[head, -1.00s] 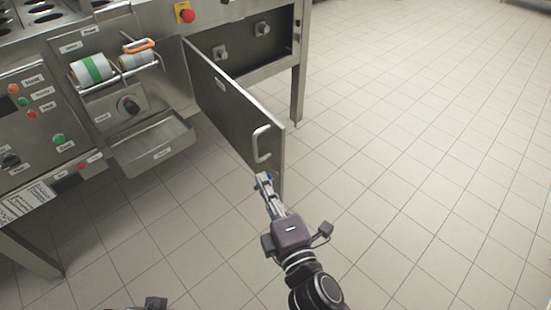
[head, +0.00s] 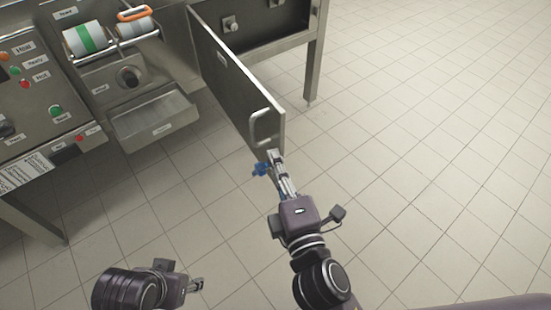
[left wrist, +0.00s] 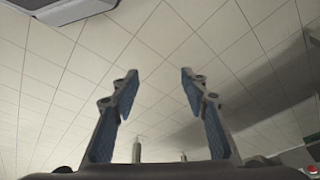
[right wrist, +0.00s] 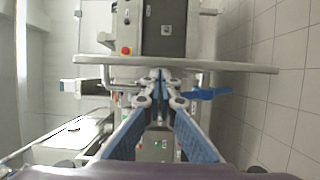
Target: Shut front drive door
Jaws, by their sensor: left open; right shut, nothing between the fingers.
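The front drive door (head: 232,82) is a flat metal panel standing open, swung out from the machine in the head view. Its curved handle (head: 256,127) is on the left face near the free end. My right gripper (head: 272,154) is shut and empty, with its fingertips close to the door's free lower corner, just below the handle. In the right wrist view the door (right wrist: 235,67) is edge-on across the top, and the fingertips (right wrist: 157,78) overlap it; contact cannot be told. My left gripper (head: 199,285) is open and empty, low over the floor; it also shows in the left wrist view (left wrist: 155,80).
The drive compartment (head: 255,18) is exposed right of the door. A drip tray (head: 155,120) juts out left of it. A machine leg (head: 316,60) stands at the right. A blue piece (head: 261,169) shows beside the right fingertips. The tiled floor right is clear.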

